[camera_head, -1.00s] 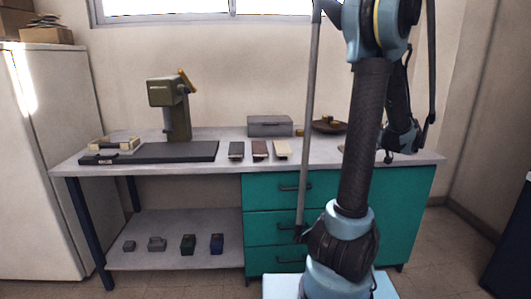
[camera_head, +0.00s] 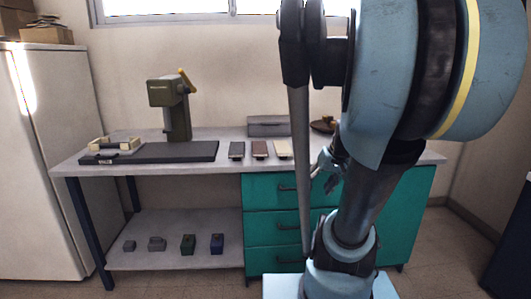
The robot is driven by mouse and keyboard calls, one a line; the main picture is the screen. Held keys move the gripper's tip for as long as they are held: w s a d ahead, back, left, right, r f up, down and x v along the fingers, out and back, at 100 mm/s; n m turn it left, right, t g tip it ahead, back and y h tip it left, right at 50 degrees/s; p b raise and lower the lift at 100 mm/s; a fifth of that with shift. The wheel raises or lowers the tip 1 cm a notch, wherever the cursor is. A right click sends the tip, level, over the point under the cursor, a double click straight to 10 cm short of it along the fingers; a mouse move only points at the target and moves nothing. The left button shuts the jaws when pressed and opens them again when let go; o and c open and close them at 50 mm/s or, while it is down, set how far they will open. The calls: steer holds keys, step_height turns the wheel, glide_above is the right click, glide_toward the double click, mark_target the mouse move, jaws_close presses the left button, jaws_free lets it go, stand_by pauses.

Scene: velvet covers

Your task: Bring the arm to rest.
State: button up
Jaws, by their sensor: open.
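My blue and black arm fills the right half of the head view and is folded, with a large blue joint close to the camera at the upper right. My gripper (camera_head: 322,181) shows small behind the arm, in front of the bench's drawers and just below the worktop edge. Its dark fingers are apart and I see nothing between them. Part of it is hidden by my arm.
A bench (camera_head: 220,168) with green drawers (camera_head: 270,222) stands ahead. On it are a green press (camera_head: 170,105), a grey box (camera_head: 268,127), three flat blocks (camera_head: 260,149) and a partly hidden brown dish (camera_head: 322,126). Several small boxes (camera_head: 188,244) sit on the lower shelf. A white cabinet (camera_head: 45,160) stands left.

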steer(key=s+f+g+h, duration=0.1)
steer(key=s+f+h, duration=0.2)
steer(key=s, duration=0.8)
steer(key=shift+s+d+f+m, duration=0.25)
steer(key=shift+f+m, duration=0.05)
steer(key=shift+f, duration=1.05)
